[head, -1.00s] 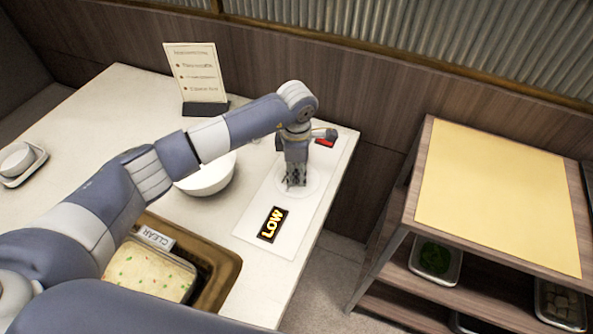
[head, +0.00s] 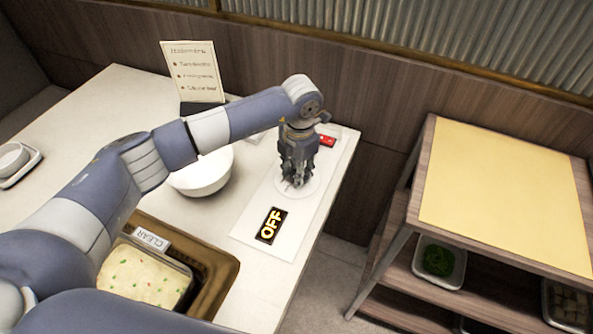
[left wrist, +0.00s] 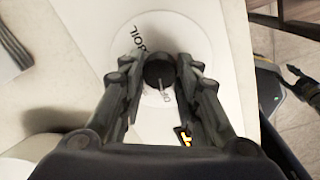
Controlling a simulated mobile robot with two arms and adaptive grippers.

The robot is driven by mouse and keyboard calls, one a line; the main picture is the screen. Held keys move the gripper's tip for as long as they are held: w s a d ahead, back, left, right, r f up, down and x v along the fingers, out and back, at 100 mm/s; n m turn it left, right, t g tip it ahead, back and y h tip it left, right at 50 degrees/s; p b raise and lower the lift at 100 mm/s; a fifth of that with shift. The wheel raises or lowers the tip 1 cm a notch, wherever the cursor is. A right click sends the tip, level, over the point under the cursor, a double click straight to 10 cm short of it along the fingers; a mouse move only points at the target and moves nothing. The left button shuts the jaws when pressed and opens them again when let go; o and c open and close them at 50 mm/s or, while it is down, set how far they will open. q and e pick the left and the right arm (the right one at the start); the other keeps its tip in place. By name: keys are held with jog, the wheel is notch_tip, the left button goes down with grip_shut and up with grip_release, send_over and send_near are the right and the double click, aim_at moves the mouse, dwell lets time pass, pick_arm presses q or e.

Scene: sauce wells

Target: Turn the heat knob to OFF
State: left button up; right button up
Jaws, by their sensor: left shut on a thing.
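The heat knob (left wrist: 158,72) is a dark round knob on a pale disc in the left wrist view. The disc carries the words BOIL and OFF. My left gripper (head: 296,182) points down over the knob, and in the left wrist view its fingers (left wrist: 160,78) are closed on the knob's two sides. In the head view the gripper hides the knob, and a bit of the pale disc (head: 316,189) shows beside it. A black display (head: 270,226) on the white panel (head: 247,232) reads OFF in yellow letters.
A white bowl (head: 203,180) stands left of the panel. A sign (head: 193,72) stands behind it. A red item (head: 327,141) lies at the panel's far end. A tray labelled CLEAR (head: 151,239) is near. A shelf cart (head: 500,190) stands right, across a gap.

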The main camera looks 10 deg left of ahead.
dwell(0.4)
pick_arm(q)
jog(key=o, duration=1.1)
jog(key=shift+c, duration=0.2)
notch_tip(320, 180, up, 12)
jog(key=shift+s+d, duration=0.2)
jog(key=shift+d, duration=0.1)
